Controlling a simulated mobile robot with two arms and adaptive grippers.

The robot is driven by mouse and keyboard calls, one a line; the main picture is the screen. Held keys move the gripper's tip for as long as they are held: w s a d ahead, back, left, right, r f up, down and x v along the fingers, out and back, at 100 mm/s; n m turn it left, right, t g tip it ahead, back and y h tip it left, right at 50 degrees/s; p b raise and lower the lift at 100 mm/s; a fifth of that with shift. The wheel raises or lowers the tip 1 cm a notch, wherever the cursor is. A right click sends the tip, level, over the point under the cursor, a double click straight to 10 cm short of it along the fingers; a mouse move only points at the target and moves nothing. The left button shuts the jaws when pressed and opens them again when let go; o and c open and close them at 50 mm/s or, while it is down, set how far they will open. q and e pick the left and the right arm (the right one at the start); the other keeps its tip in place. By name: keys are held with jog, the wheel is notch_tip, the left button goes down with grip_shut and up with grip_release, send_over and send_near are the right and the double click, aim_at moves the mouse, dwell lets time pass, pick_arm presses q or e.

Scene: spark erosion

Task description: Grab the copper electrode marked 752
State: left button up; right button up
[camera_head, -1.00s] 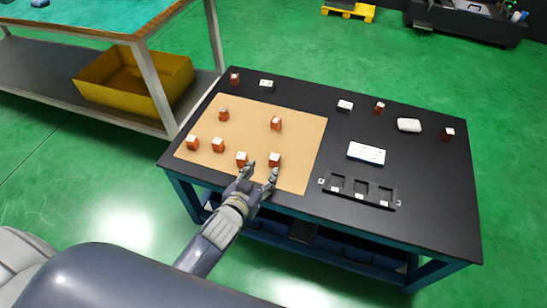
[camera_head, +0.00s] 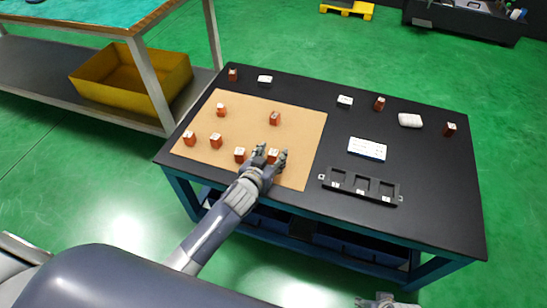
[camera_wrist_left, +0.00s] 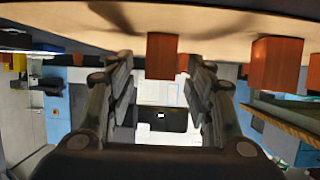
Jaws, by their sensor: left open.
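Several copper electrodes with white tops stand on the tan mat (camera_head: 250,104), including a left one (camera_head: 189,138), a back one (camera_head: 274,118) and a front one (camera_head: 239,154). The markings are too small to read, so I cannot tell which is 752. My left gripper (camera_head: 270,155) is open at the mat's front edge, its fingers on either side of the front-right electrode (camera_head: 273,154). In the left wrist view, an electrode (camera_wrist_left: 162,56) shows between and beyond the spread fingers (camera_wrist_left: 166,85), with no clear contact. Part of my right gripper (camera_head: 383,300) shows at the bottom edge.
The black table (camera_head: 430,210) also holds a slotted tray (camera_head: 360,187), a white labelled plate (camera_head: 367,149), a white rounded item (camera_head: 410,120) and more copper blocks at the back (camera_head: 380,103) and right (camera_head: 450,129). A second electrode (camera_wrist_left: 274,63) stands beside the fingers.

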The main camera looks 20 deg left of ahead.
pick_arm(q)
grip_shut()
jog(key=shift+w, duration=0.1)
jog(key=shift+r, duration=0.15)
